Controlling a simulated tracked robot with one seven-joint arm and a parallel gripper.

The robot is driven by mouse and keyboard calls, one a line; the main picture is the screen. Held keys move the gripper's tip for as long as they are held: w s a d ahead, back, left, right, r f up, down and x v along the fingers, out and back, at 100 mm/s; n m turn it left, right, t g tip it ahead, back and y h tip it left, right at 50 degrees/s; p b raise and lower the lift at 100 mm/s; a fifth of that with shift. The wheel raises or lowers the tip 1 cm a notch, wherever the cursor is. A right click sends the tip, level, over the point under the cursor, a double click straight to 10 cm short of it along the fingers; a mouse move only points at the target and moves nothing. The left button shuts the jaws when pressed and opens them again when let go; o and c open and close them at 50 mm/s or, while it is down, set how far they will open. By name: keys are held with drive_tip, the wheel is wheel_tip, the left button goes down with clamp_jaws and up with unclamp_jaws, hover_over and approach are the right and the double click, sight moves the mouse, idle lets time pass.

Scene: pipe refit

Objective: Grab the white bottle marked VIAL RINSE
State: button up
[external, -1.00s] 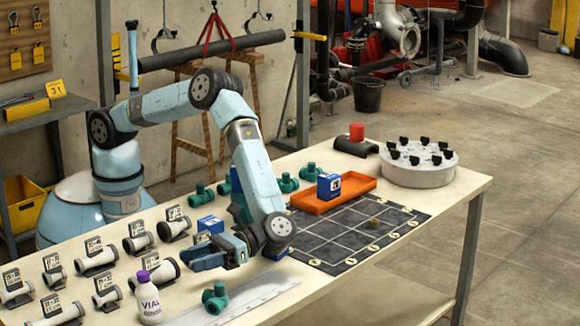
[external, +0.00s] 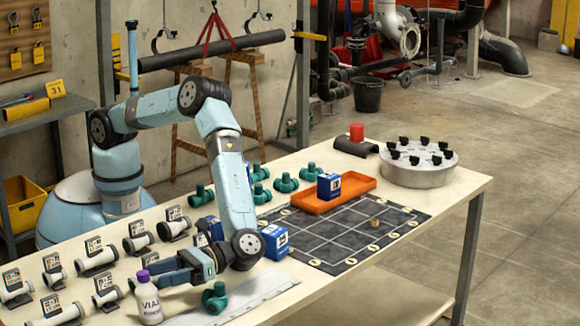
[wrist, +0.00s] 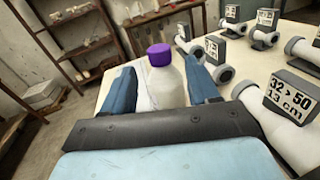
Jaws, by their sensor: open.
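The white bottle (external: 149,303) with a purple cap and a label starting "VIAL" stands upright near the front left edge of the table. My gripper (external: 156,275) is open, low over the table, with its fingers pointing left toward the bottle. In the wrist view, the bottle (wrist: 164,85) shows between the two blue fingers of my gripper (wrist: 168,85). Its lower part is hidden behind the dark gripper body. I cannot tell whether either finger touches it.
White pipe fittings with black number signs (external: 97,263) stand in rows left of and behind the bottle. A green valve fitting (external: 215,298) is just right of it. A blue box (external: 274,241) and a gridded mat (external: 335,232) lie farther right.

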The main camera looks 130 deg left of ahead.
sight(145, 279)
drive_tip(key=x, duration=0.5)
drive_tip(key=shift+a, duration=0.1)
clamp_jaws()
idle(0.4)
